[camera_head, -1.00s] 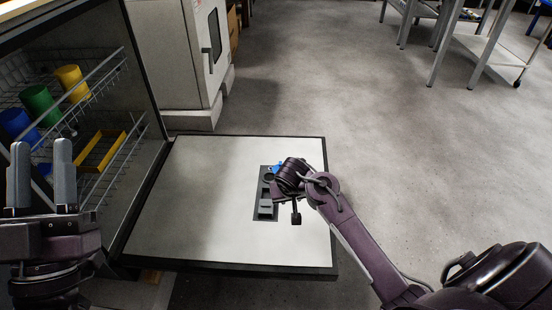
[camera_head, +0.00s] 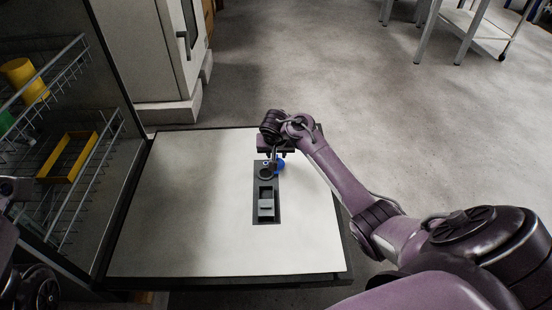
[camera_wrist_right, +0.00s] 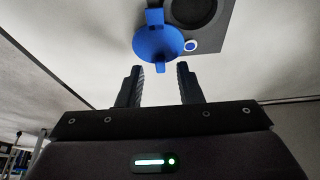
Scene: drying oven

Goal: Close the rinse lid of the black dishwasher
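The black dishwasher's open door (camera_head: 185,205) lies flat, its pale inner face up. A dark dispenser panel (camera_head: 258,216) is set in it. The blue rinse lid (camera_head: 281,166) stands open at the panel's far end, beside a round opening (camera_head: 266,173). In the right wrist view the lid (camera_wrist_right: 158,43) is a blue disc with a small tab toward my fingers. My right gripper (camera_wrist_right: 160,72) is open and empty, fingers apart, with the tab close to the fingertip gap; contact is unclear. Only dark parts of my left arm show at the head view's left edge; its fingers are not visible.
The dishwasher racks (camera_head: 70,165) at the left hold a yellow cup (camera_head: 24,80), a green cup and a yellow tray (camera_head: 68,157). A white cabinet (camera_head: 150,55) stands behind the door. Grey floor (camera_head: 350,80) is free beyond and right of it.

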